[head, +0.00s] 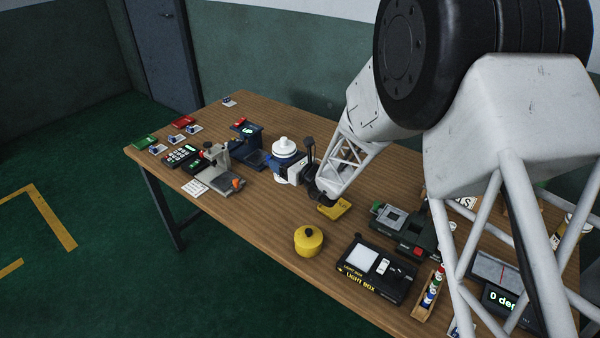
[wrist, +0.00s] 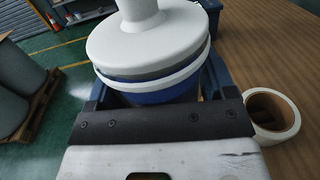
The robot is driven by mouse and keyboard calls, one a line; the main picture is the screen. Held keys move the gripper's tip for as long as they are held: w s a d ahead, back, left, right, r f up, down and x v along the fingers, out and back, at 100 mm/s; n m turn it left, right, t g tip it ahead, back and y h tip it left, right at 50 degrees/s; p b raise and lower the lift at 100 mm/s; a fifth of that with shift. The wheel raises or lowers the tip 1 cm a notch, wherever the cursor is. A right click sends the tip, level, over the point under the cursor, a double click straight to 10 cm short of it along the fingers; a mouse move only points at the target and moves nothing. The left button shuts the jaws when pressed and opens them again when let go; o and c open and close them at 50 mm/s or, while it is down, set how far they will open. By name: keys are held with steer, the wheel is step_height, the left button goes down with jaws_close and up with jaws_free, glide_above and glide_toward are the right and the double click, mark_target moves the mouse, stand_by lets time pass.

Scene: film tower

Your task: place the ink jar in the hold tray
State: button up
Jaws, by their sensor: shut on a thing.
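A blue jar with a white knobbed lid, which I take to be the ink jar (head: 285,147), is in my gripper (head: 299,168). In the wrist view the jar (wrist: 150,50) looks upright, its lid filling the upper middle. My gripper (wrist: 155,98) is closed around its blue body from the near side. Whether the jar's base touches the table is hidden. A small yellow tray (head: 336,208) with dark lettering lies below my wrist, partly covered by it; it may be the hold tray, but I cannot read the label.
A white tape roll (wrist: 272,113) stands close to the right of the jar. A blue device (head: 248,147) and a grey stand (head: 216,168) are to the left. A yellow lidded pot (head: 308,240) and a light box (head: 376,268) are in front. The front left tabletop is clear.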

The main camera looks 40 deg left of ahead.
steer(key=s+d, duration=0.3)
steer(key=d, duration=0.6)
steer(key=s+d+f+g, duration=0.1)
steer(key=s+d, duration=0.2)
steer(key=d, duration=0.7)
steer(key=s+d+n, duration=0.1)
steer(key=s+d, duration=0.2)
steer(key=d, duration=0.7)
steer(key=shift+d+f+g, duration=0.2)
steer(key=shift+d+g, duration=0.05)
steer(key=shift+g, duration=0.15)
steer(key=shift+w+a+f, duration=0.15)
steer(key=shift+w+a, duration=0.6)
steer(key=shift+w+a+f, duration=0.15)
steer(key=shift+w+a, duration=0.55)
steer(key=shift+a, duration=0.05)
steer(key=shift+w+a, duration=0.1)
steer(key=w+a+f, duration=0.1)
steer(key=w+a, duration=0.9)
steer(key=w, duration=0.1)
steer(key=shift+w+a+f, duration=0.15)
steer(key=shift+w+f, duration=0.1)
steer(key=shift+w, duration=0.15)
